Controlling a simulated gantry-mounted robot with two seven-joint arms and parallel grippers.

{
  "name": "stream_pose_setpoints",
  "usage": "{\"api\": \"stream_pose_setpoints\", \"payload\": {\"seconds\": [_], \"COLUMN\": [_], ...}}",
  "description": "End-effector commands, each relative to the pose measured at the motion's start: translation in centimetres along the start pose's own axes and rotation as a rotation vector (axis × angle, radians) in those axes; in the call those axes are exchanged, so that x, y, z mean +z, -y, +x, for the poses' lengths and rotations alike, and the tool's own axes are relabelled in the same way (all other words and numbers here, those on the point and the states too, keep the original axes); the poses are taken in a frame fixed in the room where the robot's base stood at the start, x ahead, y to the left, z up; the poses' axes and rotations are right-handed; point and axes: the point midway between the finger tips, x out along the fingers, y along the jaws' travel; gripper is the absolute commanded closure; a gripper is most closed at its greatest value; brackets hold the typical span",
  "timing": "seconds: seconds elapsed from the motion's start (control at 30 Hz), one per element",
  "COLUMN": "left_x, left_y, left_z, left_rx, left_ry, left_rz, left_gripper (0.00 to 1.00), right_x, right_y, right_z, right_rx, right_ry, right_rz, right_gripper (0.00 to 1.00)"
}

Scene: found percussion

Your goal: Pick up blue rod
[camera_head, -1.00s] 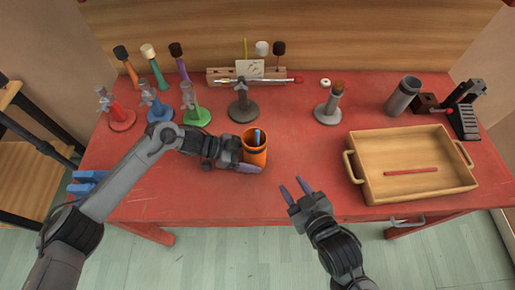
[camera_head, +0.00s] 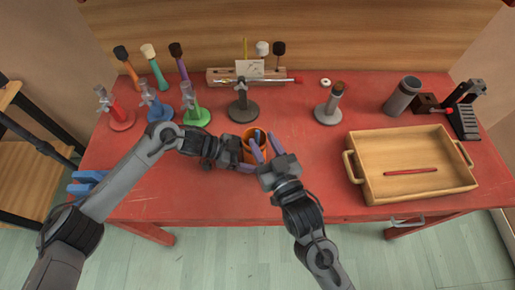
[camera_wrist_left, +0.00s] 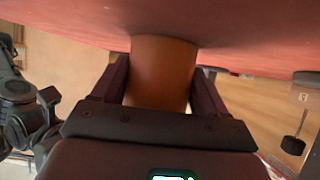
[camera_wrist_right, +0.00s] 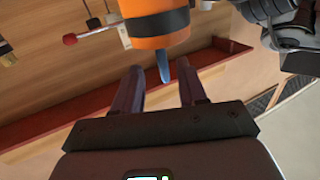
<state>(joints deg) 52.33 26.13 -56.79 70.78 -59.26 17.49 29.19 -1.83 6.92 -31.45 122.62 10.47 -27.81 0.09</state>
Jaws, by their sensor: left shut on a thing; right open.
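In the right wrist view the rod end lies between the finger lines, with no visible contact.
A wooden tray (camera_head: 365,190) with a red rod (camera_head: 411,171) stands at the right. A grey stand (camera_head: 243,108) is just behind the cup, and a green-based stand (camera_head: 196,115) is behind left. The table between cup and tray is clear.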

Motion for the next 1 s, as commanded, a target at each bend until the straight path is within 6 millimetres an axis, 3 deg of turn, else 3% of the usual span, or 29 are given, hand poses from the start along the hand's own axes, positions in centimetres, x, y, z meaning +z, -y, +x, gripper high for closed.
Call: {"api": "stream_pose_setpoints", "payload": {"seconds": [0.4,0.77,1.0], "left_x": [-0.1,-0.1,-0.1], "left_y": [0.0,0.0,0.0], "left_z": [0.0,0.0,0.0], "left_rx": [0.0,0.0,0.0], "left_ry": [-0.001,-0.001,-0.001], "left_rz": [0.001,0.001,0.001], "left_gripper": [0.44,0.44,0.44], "right_x": [-0.1,0.0,0.0], "right_y": [0.4,0.4,0.4], "right_z": [4.5,5.2,5.2], "right_rx": [0.001,0.0,0.0], "right_ry": [0.0,0.0,0.001], "right_rz": [-0.001,0.0,0.0], "right_gripper": [0.58,0.58,0.94]}}
